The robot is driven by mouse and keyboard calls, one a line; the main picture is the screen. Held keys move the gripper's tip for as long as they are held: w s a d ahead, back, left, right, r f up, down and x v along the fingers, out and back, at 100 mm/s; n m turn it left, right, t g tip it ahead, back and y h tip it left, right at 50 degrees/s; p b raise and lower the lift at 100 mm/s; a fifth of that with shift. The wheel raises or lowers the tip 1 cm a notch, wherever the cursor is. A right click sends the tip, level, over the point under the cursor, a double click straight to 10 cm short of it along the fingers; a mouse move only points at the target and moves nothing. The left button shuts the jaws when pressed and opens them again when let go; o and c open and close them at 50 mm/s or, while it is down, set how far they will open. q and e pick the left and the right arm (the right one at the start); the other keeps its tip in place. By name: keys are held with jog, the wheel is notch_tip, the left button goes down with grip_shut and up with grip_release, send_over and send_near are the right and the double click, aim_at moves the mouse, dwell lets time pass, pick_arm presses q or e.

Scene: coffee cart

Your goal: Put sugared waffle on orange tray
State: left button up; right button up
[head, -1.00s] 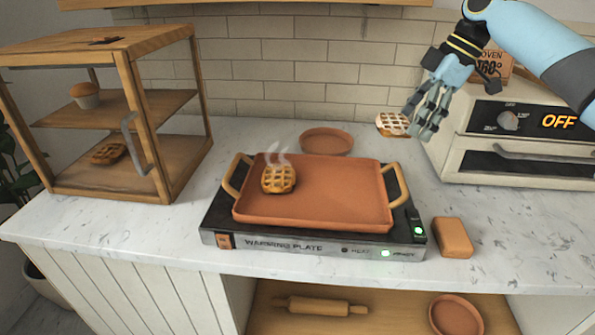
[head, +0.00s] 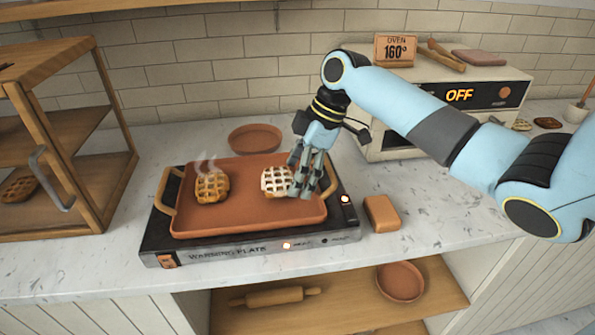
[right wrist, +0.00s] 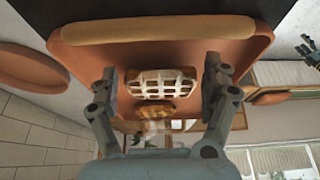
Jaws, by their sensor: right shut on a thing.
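The sugared waffle (head: 276,181), dusted white, is in my right gripper (head: 300,186) over the right half of the orange tray (head: 250,222). The gripper is shut on its right side. I cannot tell whether the waffle touches the tray. In the right wrist view the waffle (right wrist: 165,82) sits between the two fingers, with the tray (right wrist: 150,55) around it. A plain brown waffle (head: 211,187) lies steaming on the tray's left half.
The tray rests on a black warming plate (head: 345,212). A brown block (head: 381,213) is to its right and a round dish (head: 255,139) behind it. A wooden display case (head: 60,130) stands left. The oven (head: 455,75) is behind my right arm.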

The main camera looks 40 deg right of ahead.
jog(key=shift+f, duration=0.45)
jog(key=o, duration=1)
pick_arm(q)
jog(key=shift+s, duration=1)
pick_arm(e)
jog(key=shift+o, duration=0.2)
pick_arm(q)
jog(key=shift+w, duration=0.1)
pick_arm(e)
jog(key=shift+r, duration=0.1)
jog(key=shift+s+d+r, duration=0.1)
jog(key=shift+d+r, duration=0.1)
jog(key=shift+r, duration=0.15)
pick_arm(q)
jog(key=shift+w+f+b, duration=0.15)
jog(key=shift+f+b, duration=0.5)
pick_arm(e)
jog(key=v, duration=1.1)
